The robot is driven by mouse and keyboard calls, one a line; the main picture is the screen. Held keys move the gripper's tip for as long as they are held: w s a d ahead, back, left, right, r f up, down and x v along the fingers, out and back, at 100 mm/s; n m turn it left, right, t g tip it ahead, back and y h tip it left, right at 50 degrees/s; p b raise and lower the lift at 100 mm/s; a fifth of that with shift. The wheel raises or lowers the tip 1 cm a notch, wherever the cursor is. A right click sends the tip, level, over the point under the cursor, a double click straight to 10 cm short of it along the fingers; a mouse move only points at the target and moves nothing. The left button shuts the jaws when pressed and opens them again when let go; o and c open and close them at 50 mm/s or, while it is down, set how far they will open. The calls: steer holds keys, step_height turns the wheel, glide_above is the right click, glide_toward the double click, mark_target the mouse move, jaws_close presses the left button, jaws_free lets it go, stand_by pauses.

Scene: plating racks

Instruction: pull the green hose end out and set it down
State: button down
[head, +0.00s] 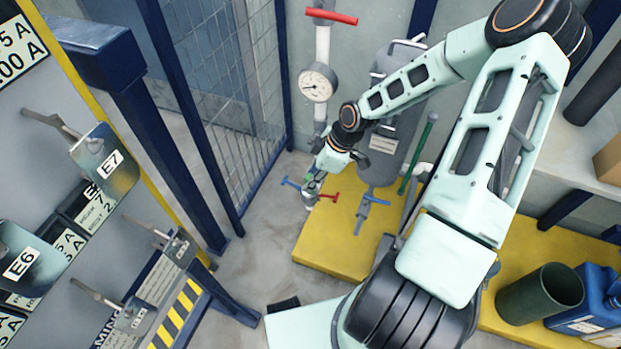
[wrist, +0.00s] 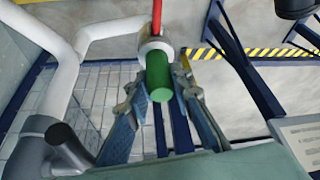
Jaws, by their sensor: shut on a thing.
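The green hose end (wrist: 159,78) is a short green cylinder in the middle of the wrist view. It is lined up with a pale round fitting (wrist: 152,46), and I cannot tell how deep it sits in it. My gripper (wrist: 157,92) has one finger on each side of the green piece and is shut on it. In the head view my gripper (head: 313,181) is low beside the pipe fitting with the red handle (head: 328,196) and blue handle (head: 290,183). The green piece is mostly hidden there by my gripper.
A yellow platform (head: 330,243) lies below, with a pressure gauge (head: 318,83) on a pipe above. A grey tank (head: 398,125) and a green rod (head: 417,155) stand to the right. A mesh fence (head: 232,100) is to the left. A dark green bin (head: 540,293) stands at lower right.

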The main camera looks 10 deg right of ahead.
steer(key=shift+r+n+g+p, duration=0.15)
steer(key=shift+n+g+p, duration=0.15)
steer(key=shift+n+p, duration=0.55)
steer(key=shift+r+n+g+p, duration=0.15)
steer(key=shift+n+g+p, duration=0.15)
steer(key=shift+n+p, duration=0.5)
stand_by(0.4)
steer(key=shift+r, duration=0.15)
steer(key=shift+r+p, duration=2.05)
steer(key=shift+r, duration=0.25)
